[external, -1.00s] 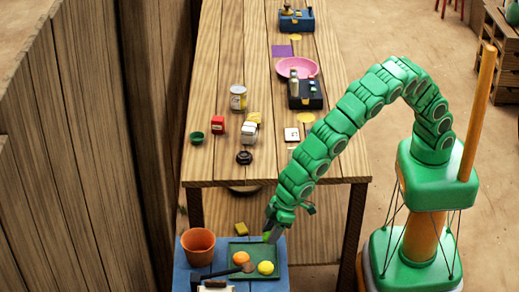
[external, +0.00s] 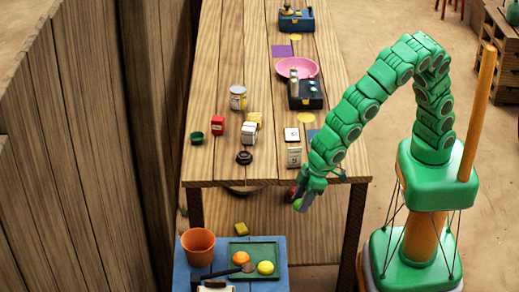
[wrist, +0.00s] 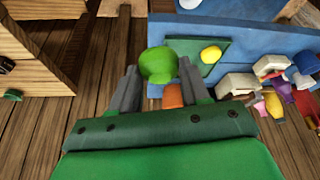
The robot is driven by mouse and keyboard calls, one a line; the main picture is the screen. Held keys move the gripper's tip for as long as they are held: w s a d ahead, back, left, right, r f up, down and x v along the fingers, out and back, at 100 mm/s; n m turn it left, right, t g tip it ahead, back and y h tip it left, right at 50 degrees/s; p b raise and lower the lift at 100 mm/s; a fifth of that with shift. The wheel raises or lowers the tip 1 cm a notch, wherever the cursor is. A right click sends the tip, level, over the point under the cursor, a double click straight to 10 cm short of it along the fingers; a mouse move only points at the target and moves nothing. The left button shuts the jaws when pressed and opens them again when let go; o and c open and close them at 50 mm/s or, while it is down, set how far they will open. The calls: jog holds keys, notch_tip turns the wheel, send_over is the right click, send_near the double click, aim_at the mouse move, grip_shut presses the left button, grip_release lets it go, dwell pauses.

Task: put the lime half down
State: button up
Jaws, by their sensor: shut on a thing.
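My gripper (external: 299,205) is shut on the lime half (wrist: 158,64), which shows bright green between the two fingers in the wrist view. It holds the lime half in the air in front of the wooden table's near edge, above and to the right of the blue stand. On the blue stand (external: 187,270) lies a green tray (external: 262,247) with an orange fruit (external: 241,258) and a yellow fruit (external: 265,267). The tray (wrist: 213,75) and yellow fruit (wrist: 210,54) also show in the wrist view. The lime's underside is hidden.
A terracotta pot (external: 198,246) and a dark hammer-like tool (external: 222,272) are on the blue stand.

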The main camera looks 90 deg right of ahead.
jog(key=shift+s+d+r, duration=0.25)
jog(key=shift+s+r, duration=0.05)
jog(key=shift+s, duration=0.25)
jog(key=w+d+f, duration=0.1)
jog(key=w+d, duration=0.6)
jog(key=d, duration=0.7)
jog(key=w+d+f, duration=0.1)
jog(key=w+d, duration=0.7)
jog(key=d, duration=0.6)
jog(key=w+d+f, duration=0.1)
jog(key=w+d, duration=0.6)
jog(key=d, duration=0.7)
send_over(194, 158)
jog(key=s, duration=0.1)
jog(key=shift+s+d+f, duration=0.1)
jog(key=shift+f, duration=2.3)
jog(key=shift+s+f, duration=0.1)
jog(key=shift+f, duration=3.8)
jog(key=shift+f, duration=0.1)
